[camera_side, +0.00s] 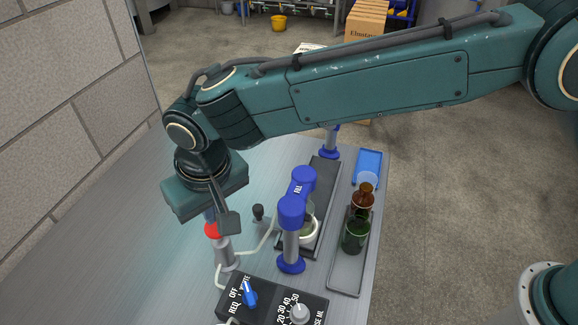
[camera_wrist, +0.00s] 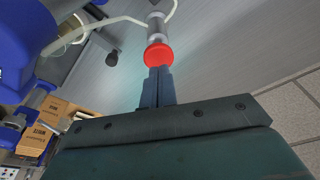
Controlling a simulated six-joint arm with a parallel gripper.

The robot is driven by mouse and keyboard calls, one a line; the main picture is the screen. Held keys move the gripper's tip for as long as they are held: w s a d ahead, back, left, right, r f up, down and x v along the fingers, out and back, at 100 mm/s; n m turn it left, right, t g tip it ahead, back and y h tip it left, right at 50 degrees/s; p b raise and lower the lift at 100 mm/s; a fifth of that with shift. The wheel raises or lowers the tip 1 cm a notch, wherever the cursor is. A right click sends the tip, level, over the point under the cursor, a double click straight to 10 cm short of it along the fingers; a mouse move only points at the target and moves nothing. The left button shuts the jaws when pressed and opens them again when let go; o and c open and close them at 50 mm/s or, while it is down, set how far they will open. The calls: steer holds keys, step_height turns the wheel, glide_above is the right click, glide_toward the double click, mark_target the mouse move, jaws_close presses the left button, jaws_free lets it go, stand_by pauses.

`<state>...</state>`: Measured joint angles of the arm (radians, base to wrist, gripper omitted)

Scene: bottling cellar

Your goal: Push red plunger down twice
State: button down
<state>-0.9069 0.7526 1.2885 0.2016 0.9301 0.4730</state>
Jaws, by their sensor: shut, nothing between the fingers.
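The red plunger (camera_side: 213,230) is a round red cap on a grey upright cylinder (camera_side: 226,254) at the left of the fittings on the bench. In the wrist view the red cap (camera_wrist: 158,55) lies just past my fingertips, with its grey body beyond it. My gripper (camera_side: 209,216) is shut and empty, with its fingertips pointing down at the top of the cap. In the wrist view its two fingers (camera_wrist: 158,72) are together and overlap the cap's near edge. I cannot tell whether they touch the cap.
A black control box (camera_side: 272,300) with a blue switch and a grey dial sits in front. A blue-topped filling stand (camera_side: 291,213) is to the right, with a grey tray (camera_side: 347,277) holding bottles. A small black knob (camera_side: 258,212) stands near the plunger. Bare bench (camera_side: 130,240) lies left.

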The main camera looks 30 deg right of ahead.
steer(key=shift+s+x, duration=0.2)
steer(key=shift+x, duration=0.65)
steer(key=shift+s+x, duration=0.15)
steer(key=shift+x, duration=0.7)
stand_by(0.5)
steer(key=shift+d+r, duration=0.1)
stand_by(0.4)
steer(key=shift+w+v, duration=0.15)
steer(key=shift+v, duration=0.6)
steer(key=shift+w+v, duration=0.15)
steer(key=shift+v, duration=0.6)
steer(key=shift+r, duration=0.2)
steer(key=shift+w+v, duration=0.25)
steer(key=shift+v, duration=0.9)
steer(key=shift+w+v, duration=0.25)
steer(key=shift+v, duration=0.95)
steer(key=shift+a+r, duration=0.1)
steer(key=shift+a, duration=0.15)
steer(key=shift+d, duration=0.1)
